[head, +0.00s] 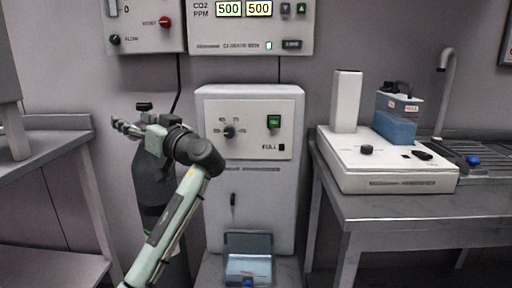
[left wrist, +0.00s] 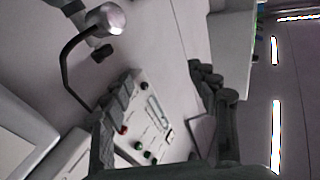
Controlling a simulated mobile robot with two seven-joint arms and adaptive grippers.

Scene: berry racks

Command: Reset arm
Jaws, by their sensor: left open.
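My left arm (head: 172,215) comes in from the lower left, pale green with dark joints, and rises to the wrist in the head view. My left gripper (head: 121,127) is raised and points left, in front of the wall and beside the black valve top of a dark cylinder. In the left wrist view, the left gripper (left wrist: 157,110) has its two dark fingers spread apart with nothing between them. A wall panel with knobs (left wrist: 148,120) shows beyond the gap. My right gripper is in neither view.
The dark cylinder (head: 150,180) stands behind my left arm. A white dispensing machine (head: 250,185) stands right of it. The right bench (head: 420,208) bears a white device (head: 385,182) and a blue container (head: 396,125). A grey table (head: 50,140) stands at left. Control boxes (head: 250,45) hang above.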

